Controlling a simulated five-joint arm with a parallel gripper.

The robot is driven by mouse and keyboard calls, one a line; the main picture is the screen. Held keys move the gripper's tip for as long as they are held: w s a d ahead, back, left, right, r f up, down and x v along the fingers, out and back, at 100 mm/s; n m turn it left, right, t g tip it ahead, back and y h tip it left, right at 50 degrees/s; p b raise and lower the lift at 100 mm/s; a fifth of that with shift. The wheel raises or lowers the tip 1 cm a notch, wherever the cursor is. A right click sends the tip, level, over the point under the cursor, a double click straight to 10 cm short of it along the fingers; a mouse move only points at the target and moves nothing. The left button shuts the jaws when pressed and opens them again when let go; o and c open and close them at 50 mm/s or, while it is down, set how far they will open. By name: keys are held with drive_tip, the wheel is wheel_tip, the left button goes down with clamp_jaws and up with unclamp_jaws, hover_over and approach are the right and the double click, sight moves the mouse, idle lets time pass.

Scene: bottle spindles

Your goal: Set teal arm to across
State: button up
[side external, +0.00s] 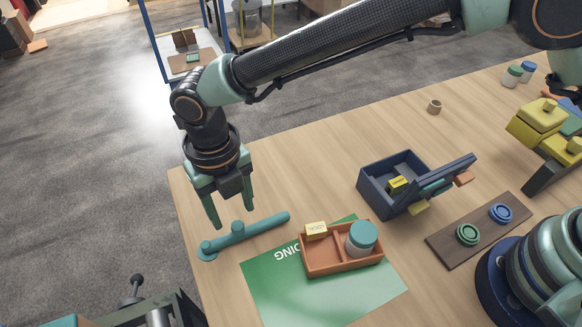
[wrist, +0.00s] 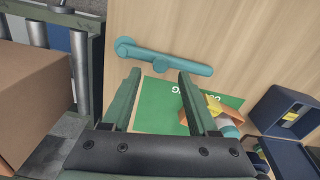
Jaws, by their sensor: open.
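The teal arm (side external: 262,226) is a long rounded bar at the near left of the wooden table. It has a round boss at its left end and an upright peg near its middle. It also shows in the wrist view (wrist: 185,65), lying nearly crosswise, tilted down to the right. My gripper (side external: 232,217) is open and empty, pointing down above and beside the bar. In the wrist view the gripper (wrist: 160,73) has its fingertips just short of the bar, with the peg between them in the picture. I cannot tell the exact height gap.
A green mat (side external: 265,290) bears an orange tray (side external: 340,268) with a teal-lidded jar (side external: 361,238) and a yellow block (side external: 316,231). A dark blue box (side external: 376,195) and a brown board (side external: 477,230) with two discs lie right. The table's left edge is close to the bar.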

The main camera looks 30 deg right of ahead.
sight(236, 224)
wheel_tip(236, 224, up, 8)
drive_tip(key=shift+r, duration=0.15)
idle(0.3)
drive_tip(key=w+d+r+m+t, duration=0.1)
drive_tip(key=w+d+r+m, duration=0.15)
drive_tip(key=d+m, duration=0.4)
drive_tip(key=w+d+r+m+t+y, duration=0.1)
drive_tip(key=d+r+m, duration=0.35)
drive_tip(key=d, duration=0.25)
drive_tip(key=w+d+r+m, duration=0.1)
drive_tip(key=d+r+m, duration=0.2)
drive_tip(key=d+m, duration=0.35)
drive_tip(key=s+d+m+t, duration=0.2)
drive_tip(key=s+d+m, duration=0.2)
drive_tip(key=d+m, duration=0.6)
drive_tip(key=s+d+m+t, duration=0.1)
drive_tip(key=s+d+m, duration=0.3)
drive_tip(key=d+m, duration=0.6)
drive_tip(key=shift+f+t+h, duration=0.3)
drive_tip(key=shift+t+h, duration=0.1)
